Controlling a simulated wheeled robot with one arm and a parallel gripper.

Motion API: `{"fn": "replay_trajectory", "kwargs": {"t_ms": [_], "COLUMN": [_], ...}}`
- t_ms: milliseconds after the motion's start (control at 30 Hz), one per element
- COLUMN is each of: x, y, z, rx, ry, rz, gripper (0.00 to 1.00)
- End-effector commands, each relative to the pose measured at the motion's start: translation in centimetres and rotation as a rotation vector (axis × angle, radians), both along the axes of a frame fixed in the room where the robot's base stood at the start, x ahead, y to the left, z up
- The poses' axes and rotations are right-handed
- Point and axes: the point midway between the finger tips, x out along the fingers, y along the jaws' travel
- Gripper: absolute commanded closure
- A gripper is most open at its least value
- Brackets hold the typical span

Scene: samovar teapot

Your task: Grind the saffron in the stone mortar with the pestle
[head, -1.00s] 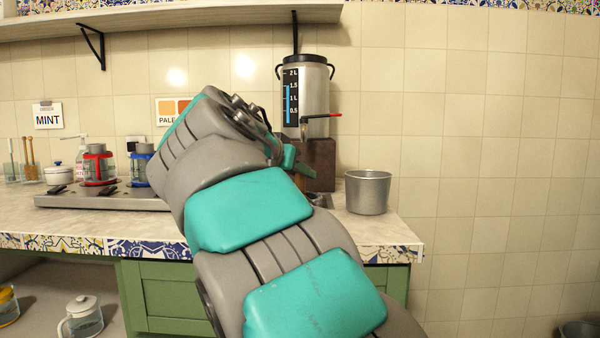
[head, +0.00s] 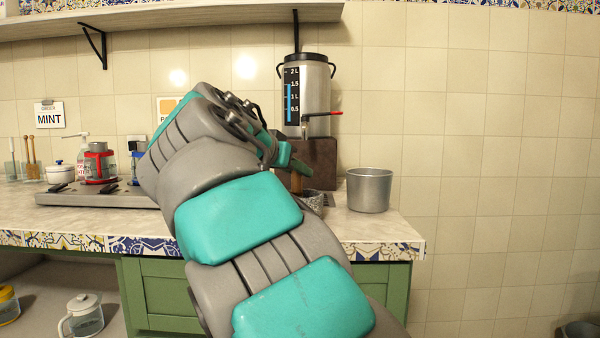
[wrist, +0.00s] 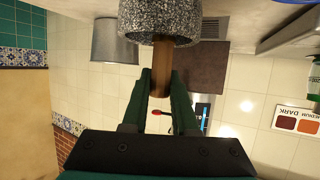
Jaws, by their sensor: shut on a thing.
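The grey speckled stone mortar (wrist: 160,18) is at the top of the wrist view, which is upside down. In the head view the mortar (head: 314,201) shows partly behind my arm on the counter. The brown wooden pestle (wrist: 161,55) reaches into the mortar's mouth; its lower end is hidden inside. My gripper (wrist: 161,78) is shut on the pestle, with a dark green finger on each side. In the head view the pestle (head: 297,183) shows just below the fingers. The saffron is not visible.
A metal dispenser (head: 316,90) with a red-handled tap stands on a dark block (head: 322,158) behind the mortar. A grey metal pot (head: 369,191) stands right of it, near the counter's right end. A burner tray (head: 100,198) with a red-framed pot (head: 98,165) is at left.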

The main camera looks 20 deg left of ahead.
Motion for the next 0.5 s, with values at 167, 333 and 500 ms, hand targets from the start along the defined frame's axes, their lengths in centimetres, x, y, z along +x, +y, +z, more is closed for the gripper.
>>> {"fn": "replay_trajectory", "kwargs": {"t_ms": [167,333,500], "x": [0.0,0.3,0.5], "y": [-0.2,-1.2,-1.8], "z": [-0.3,-0.2,-0.1], "rx": [-0.001,-0.001,-0.001], "ry": [0.005,0.005,0.005], "rz": [0.000,-0.002,-0.001], "gripper": [1.00,1.00,1.00]}}
